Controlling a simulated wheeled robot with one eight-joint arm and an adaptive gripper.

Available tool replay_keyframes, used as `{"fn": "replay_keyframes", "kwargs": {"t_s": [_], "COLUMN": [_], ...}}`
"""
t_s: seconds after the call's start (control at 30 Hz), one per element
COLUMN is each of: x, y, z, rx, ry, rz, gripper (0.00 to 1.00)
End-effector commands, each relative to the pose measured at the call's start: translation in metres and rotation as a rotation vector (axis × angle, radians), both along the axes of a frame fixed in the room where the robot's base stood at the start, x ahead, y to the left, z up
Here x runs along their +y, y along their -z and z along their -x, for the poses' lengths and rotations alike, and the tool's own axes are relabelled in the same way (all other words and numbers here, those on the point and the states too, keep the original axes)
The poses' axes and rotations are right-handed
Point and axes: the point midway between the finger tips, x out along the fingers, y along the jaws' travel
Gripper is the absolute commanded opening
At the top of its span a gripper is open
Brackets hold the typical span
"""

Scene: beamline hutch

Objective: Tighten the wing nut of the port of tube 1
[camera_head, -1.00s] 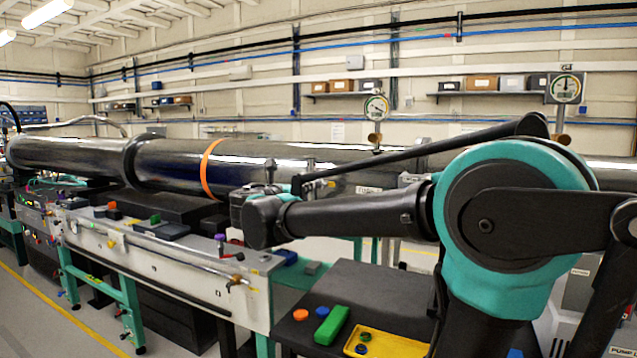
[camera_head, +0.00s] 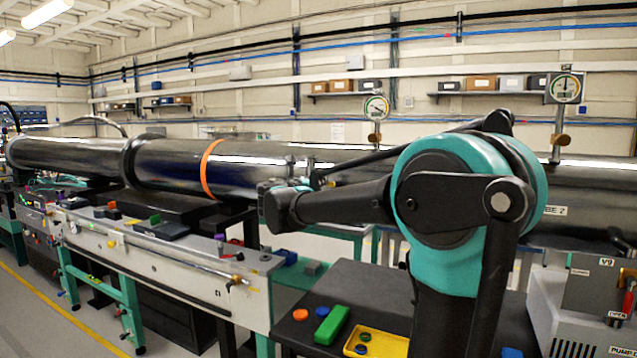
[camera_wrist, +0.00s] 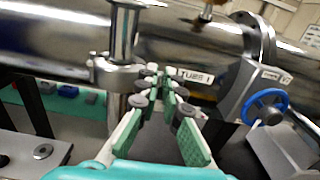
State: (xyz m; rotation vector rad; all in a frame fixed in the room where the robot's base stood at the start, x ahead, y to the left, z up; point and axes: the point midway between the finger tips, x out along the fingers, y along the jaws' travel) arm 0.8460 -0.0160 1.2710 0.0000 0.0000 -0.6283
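Tube 1 (camera_wrist: 235,50) is a long shiny metal pipe with a "TUBE 1" label (camera_wrist: 195,77) in the wrist view. A vertical metal port (camera_wrist: 124,35) stands at its near side, with a round clamp (camera_wrist: 118,76) around its lower part. My gripper (camera_wrist: 158,76) points at the clamp's right side, its green-padded fingers close together at the tips. Small grey metal shows at the fingertips; I cannot tell whether it is the wing nut or whether it is gripped. In the head view my gripper (camera_head: 308,182) is small, beside the tube, and its fingers are unclear.
A blue handwheel valve (camera_wrist: 265,107) sits right of the gripper. A dark table (camera_head: 285,335) holds a green block (camera_head: 331,325), an orange disc (camera_head: 300,315) and a yellow tray (camera_head: 385,335). A pump unit (camera_head: 575,320) stands at the right.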

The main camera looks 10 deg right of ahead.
Motion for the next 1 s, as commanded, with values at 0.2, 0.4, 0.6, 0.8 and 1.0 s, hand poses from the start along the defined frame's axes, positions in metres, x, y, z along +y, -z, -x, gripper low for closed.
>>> {"fn": "replay_keyframes", "kwargs": {"t_s": [0.2,0.4,0.6,0.8,1.0], "x": [0.0001,0.0000,-0.0010,-0.0030,-0.0056], "y": [0.0000,0.0000,0.0000,0.0004,0.0015], "z": [0.0002,0.0003,0.0010,0.0025,0.0045], "rx": [0.000,-0.006,-0.042,-0.123,-0.231], "ry": [0.000,0.000,0.000,0.000,0.000], "rz": [0.000,-0.008,-0.058,-0.169,-0.318], "gripper": [0.00,0.00,0.00,0.00,0.00]}}
